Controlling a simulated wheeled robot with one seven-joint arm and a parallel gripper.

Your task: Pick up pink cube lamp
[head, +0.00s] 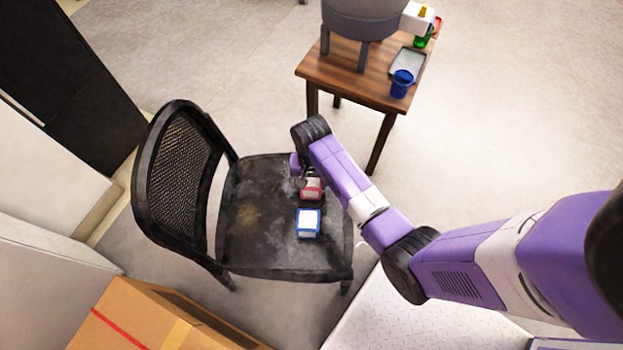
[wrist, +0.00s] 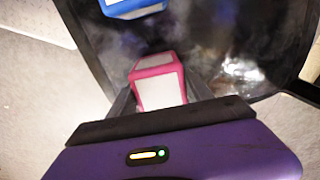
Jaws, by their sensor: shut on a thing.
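The pink cube lamp (head: 312,189) is a small cube with pink edges and white faces, at the right part of the black chair's seat. In the wrist view the pink cube lamp (wrist: 158,84) sits between my two fingers, its lower part hidden by my gripper body. My gripper (head: 303,178) is shut on it; in the wrist view the fingers (wrist: 160,98) press its left and right sides. I cannot tell whether the lamp touches the seat.
A blue cube lamp (head: 308,223) stands on the chair seat (head: 262,248) close by, and shows at the top of the wrist view (wrist: 130,8). The chair's backrest (head: 178,165) rises at left. A wooden table (head: 340,77) stands behind. A cardboard box (head: 140,318) is at front left.

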